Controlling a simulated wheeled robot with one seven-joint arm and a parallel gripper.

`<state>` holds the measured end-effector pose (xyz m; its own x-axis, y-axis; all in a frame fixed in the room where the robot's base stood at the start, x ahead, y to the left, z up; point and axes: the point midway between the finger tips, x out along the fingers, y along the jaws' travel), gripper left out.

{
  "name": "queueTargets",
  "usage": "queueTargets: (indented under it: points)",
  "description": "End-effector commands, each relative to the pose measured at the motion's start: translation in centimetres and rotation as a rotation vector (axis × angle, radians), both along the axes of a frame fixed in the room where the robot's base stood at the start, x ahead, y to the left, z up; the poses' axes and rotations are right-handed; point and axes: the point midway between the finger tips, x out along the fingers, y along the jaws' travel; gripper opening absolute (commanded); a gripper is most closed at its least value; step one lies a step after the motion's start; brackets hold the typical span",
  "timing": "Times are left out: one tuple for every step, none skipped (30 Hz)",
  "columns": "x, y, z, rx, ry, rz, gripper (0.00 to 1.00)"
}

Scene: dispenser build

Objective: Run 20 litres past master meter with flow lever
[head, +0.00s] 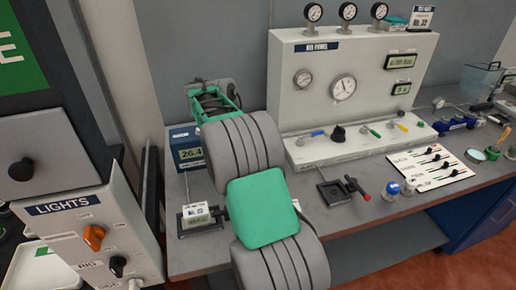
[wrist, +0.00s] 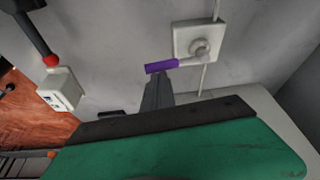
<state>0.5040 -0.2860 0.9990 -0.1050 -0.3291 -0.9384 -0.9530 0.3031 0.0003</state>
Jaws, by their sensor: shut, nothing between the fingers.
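In the wrist view, a lever with a purple handle (wrist: 161,66) sits on a pale square wall plate (wrist: 194,41) with a round hub. The closed fingers of my gripper (wrist: 157,84) point up at the purple handle, their tips close beneath it. I cannot tell whether they touch it. In the head view, my gripper's green and black body (head: 210,102) shows beyond my arm, in front of the grey wall, with its fingertips hidden. The panel's upper digital display (head: 400,61) is too small to read surely. I cannot tell which readout is the master meter.
The white rig panel (head: 290,75) carries gauges and several coloured levers. A blue box (head: 183,139) reading 26.4 stands left on the bench. A red-handled lever (head: 363,195) stands at the bench front. The wrist view shows a red-tipped black rod (wrist: 40,42) and white box (wrist: 60,88).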

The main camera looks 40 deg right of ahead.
Motion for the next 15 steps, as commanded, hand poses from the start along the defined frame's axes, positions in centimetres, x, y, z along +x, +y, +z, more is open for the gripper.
queueTargets:
  points:
    - [0.0, 0.0, 0.0, 0.000, 0.000, 0.001, 0.00]
    - [0.0, 0.0, 0.0, 0.000, 0.000, 0.001, 0.00]
    - [0.0, 0.0, 0.0, 0.000, 0.000, 0.001, 0.00]
    - [0.0, 0.0, 0.0, 0.000, 0.000, 0.001, 0.00]
    - [0.0, 0.0, 0.0, 0.000, 0.000, 0.001, 0.00]
    - [0.0, 0.0, 0.0, 0.000, 0.000, 0.001, 0.00]
    - [0.0, 0.0, 0.0, 0.000, 0.000, 0.000, 0.00]
    - [0.0, 0.0, 0.0, 0.000, 0.000, 0.000, 0.00]
    - [0.0, 0.0, 0.0, 0.000, 0.000, 0.000, 0.00]
    - [0.0, 0.0, 0.1, 0.000, 0.000, 0.000, 0.00]
    - [0.0, 0.0, 0.2, 0.000, -0.001, 0.000, 0.00]
    - [0.1, 0.1, 0.6, -0.001, -0.001, 0.000, 0.00]
    - [0.1, 0.2, 0.9, -0.002, -0.001, 0.001, 0.00]
    - [0.2, 0.3, 1.3, -0.002, -0.002, 0.001, 0.00]
    - [0.2, 0.5, 2.0, -0.002, -0.003, 0.000, 0.00]
